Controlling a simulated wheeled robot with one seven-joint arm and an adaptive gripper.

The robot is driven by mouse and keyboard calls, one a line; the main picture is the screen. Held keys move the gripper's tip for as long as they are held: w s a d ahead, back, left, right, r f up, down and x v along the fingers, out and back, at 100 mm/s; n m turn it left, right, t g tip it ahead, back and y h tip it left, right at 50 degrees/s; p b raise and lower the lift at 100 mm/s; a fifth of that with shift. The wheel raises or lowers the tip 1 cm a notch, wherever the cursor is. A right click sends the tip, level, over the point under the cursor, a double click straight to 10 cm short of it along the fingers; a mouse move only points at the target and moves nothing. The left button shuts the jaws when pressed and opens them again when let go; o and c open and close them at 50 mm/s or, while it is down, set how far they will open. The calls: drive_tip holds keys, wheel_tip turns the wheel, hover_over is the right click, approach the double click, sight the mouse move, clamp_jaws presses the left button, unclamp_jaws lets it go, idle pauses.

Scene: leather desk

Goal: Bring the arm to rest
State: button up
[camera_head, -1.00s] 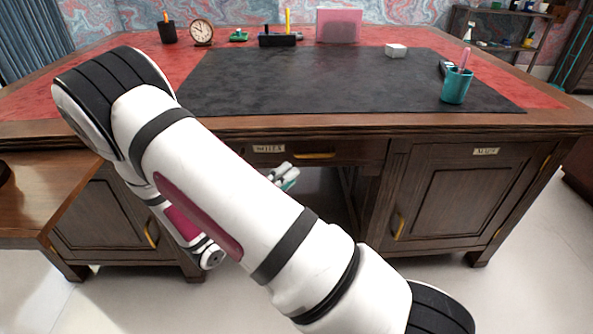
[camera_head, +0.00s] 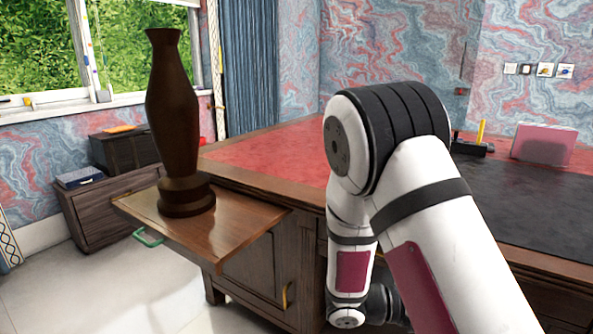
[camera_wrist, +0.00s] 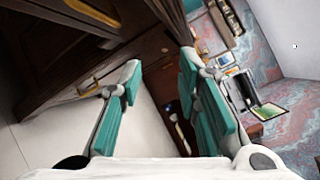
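My gripper (camera_wrist: 157,100) shows in the wrist view with its two teal-padded fingers spread wide apart and nothing between them. The wrist view looks past the desk's dark wooden side toward the floor and a patterned wall. In the head view my white arm is bent in front of the desk (camera_head: 265,155), its elbow high and its forearm hanging down. My gripper is hidden or out of frame in the head view.
A dark vase (camera_head: 172,115) stands on a pulled-out wooden shelf (camera_head: 235,228) left of my arm. A pink box (camera_head: 542,145) and a black holder (camera_head: 470,147) stand on the desk. A low cabinet (camera_head: 95,215) is under the window. Floor at lower left is clear.

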drive_tip(key=s+a+r+m+g+y, duration=0.1)
drive_tip(key=s+r+m+g+y, duration=0.1)
drive_tip(key=s+r+m+y, duration=0.45)
drive_tip(key=s+a+r+m+g+y, duration=0.2)
drive_tip(key=s+m+y, duration=0.1)
drive_tip(key=s+m, duration=0.65)
drive_tip(key=s+a+r+m+t+y, duration=0.3)
drive_tip(key=s+a+m+t+y, duration=0.3)
drive_tip(key=s+a+m+y, duration=0.5)
wheel_tip(320, 180, up, 31)
drive_tip(key=w+m+t+h+p, duration=0.1)
drive_tip(key=t+h+p, duration=0.1)
drive_tip(key=p, duration=2.8)
drive_tip(key=shift+r+m+t, duration=0.15)
drive_tip(key=shift+m+t, duration=0.25)
drive_tip(key=shift+t, duration=0.5)
drive_tip(key=shift+h, duration=0.25)
